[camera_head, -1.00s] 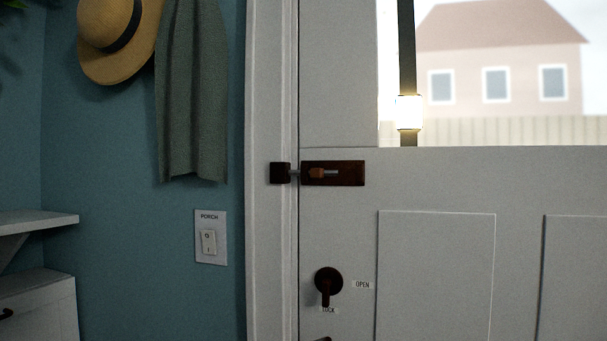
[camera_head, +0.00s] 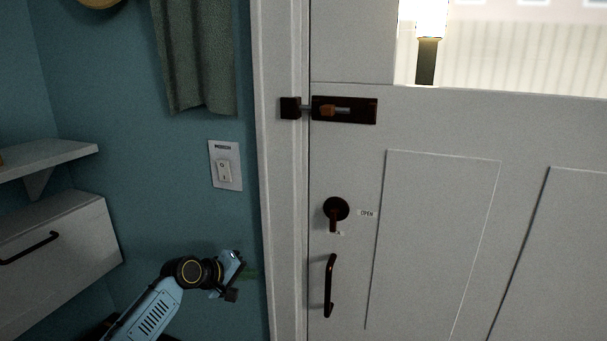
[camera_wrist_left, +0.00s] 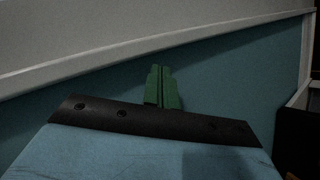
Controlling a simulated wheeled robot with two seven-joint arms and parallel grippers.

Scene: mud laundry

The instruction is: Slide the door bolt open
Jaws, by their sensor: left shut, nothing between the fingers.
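The door bolt (camera_head: 344,110) is a dark brown plate with a silver rod and an orange-brown knob (camera_head: 327,111), on the white door near its left edge. The rod reaches across the gap to a dark keeper block (camera_head: 291,108) on the white frame. My left gripper (camera_head: 250,274) is low in front of the blue wall, below and left of the bolt, well apart from it. Its green fingers (camera_wrist_left: 161,88) show together in the left wrist view, with nothing between them. My right gripper is out of view.
Below the bolt are a round dark lock turn (camera_head: 336,209), an OPEN label and a dark pull handle (camera_head: 330,285). A PORCH switch (camera_head: 224,170) is on the wall. A shelf (camera_head: 50,157) and white cabinet (camera_head: 60,250) stand at left. The space before the bolt is clear.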

